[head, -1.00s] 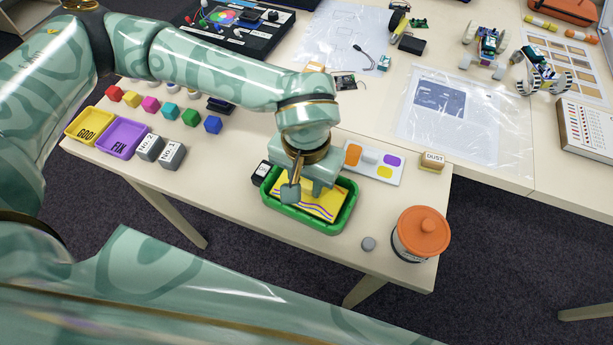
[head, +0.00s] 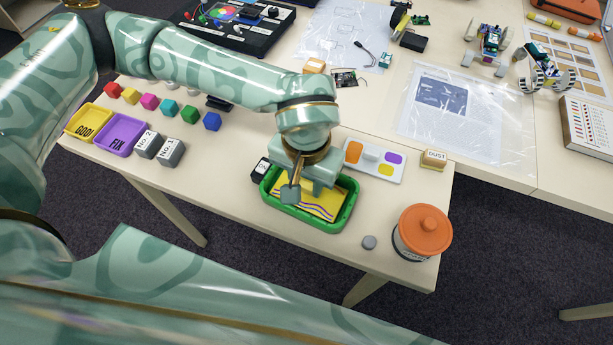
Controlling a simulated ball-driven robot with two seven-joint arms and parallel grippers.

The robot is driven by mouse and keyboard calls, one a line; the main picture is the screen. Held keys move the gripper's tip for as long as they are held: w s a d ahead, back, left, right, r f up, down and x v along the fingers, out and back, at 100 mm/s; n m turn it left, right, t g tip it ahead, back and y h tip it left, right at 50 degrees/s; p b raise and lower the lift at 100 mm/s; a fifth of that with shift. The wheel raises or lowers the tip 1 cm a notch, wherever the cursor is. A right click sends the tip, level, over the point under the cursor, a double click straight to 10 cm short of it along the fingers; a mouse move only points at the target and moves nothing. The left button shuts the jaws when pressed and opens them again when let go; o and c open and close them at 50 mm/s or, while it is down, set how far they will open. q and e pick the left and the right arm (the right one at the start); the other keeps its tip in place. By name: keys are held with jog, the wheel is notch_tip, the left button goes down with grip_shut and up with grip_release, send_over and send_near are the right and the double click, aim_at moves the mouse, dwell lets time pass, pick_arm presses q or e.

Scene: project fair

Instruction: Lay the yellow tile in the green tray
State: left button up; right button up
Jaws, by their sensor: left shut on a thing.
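The yellow tile (head: 318,206), marked with dark wavy lines, is in the green tray (head: 309,224), within its walls. Whether it lies flat on the tray floor I cannot tell. My left gripper (head: 291,194) points down over the tray and is shut on the tile. The gripper and wrist hide the tile's far left part and part of the tray's back wall. My right gripper is not in view.
An orange-lidded jar (head: 421,234) and a small grey disc (head: 369,242) stand right of the tray. A white palette (head: 373,161) lies behind it. A yellow bin (head: 88,122), a purple bin (head: 121,134) and coloured cubes are at left.

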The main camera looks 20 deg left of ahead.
pick_arm(q)
jog(key=shift+f, duration=0.25)
jog(key=o, duration=1.5)
jog(key=shift+c, duration=0.2)
jog(key=shift+r+p, duration=2.1)
jog(key=shift+r, duration=1.45)
jog(key=shift+f, duration=0.1)
